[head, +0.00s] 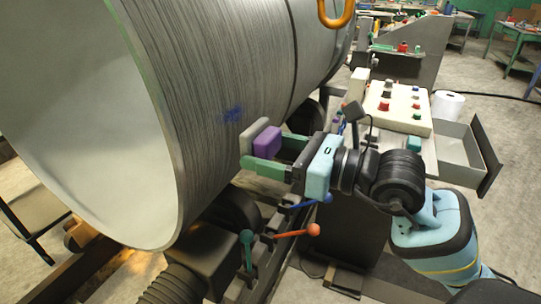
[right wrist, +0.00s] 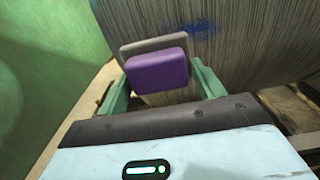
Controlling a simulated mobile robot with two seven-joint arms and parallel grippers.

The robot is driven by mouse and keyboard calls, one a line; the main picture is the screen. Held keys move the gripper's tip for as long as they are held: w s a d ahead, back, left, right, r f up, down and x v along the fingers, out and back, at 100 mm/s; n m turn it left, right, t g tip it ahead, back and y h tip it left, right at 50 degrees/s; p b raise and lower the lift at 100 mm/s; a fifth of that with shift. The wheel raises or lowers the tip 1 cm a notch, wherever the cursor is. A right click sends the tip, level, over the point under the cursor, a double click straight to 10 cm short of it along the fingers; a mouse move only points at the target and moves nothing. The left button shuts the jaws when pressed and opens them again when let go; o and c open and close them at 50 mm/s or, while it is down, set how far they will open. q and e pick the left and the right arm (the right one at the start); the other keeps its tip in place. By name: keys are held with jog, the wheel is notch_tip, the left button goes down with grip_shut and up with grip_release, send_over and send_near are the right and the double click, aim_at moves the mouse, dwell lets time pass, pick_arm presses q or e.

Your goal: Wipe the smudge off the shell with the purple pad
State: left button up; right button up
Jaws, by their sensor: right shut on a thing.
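The shell (head: 225,65) is a large grey metal cylinder filling the left and middle of the head view. A blue smudge (head: 232,115) is on its side; it also shows at the top of the right wrist view (right wrist: 203,30). My right gripper (head: 264,154) is shut on the purple pad (head: 267,140), which has a grey plate on its far side. In the right wrist view the purple pad (right wrist: 158,74) sits between the green fingers, below and left of the smudge. Whether the pad touches the shell I cannot tell. My left gripper is not in view.
A control box (head: 400,108) with several buttons stands to the right, above an open drawer (head: 462,152). Coloured levers, among them an orange one (head: 296,232), stick up below my right gripper. An orange hook (head: 336,14) hangs at the top.

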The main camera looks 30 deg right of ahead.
aim_at(214, 133)
jog(key=shift+d+r, duration=0.2)
jog(key=shift+r, duration=0.15)
jog(key=shift+a, duration=0.1)
jog(key=shift+w+a, duration=0.15)
jog(key=shift+w, duration=0.1)
jog(key=x, duration=0.3)
jog(key=shift+w+p, duration=0.1)
jog(key=shift+p, duration=0.2)
jog(key=shift+x, duration=1.1)
jog(key=shift+x, duration=0.9)
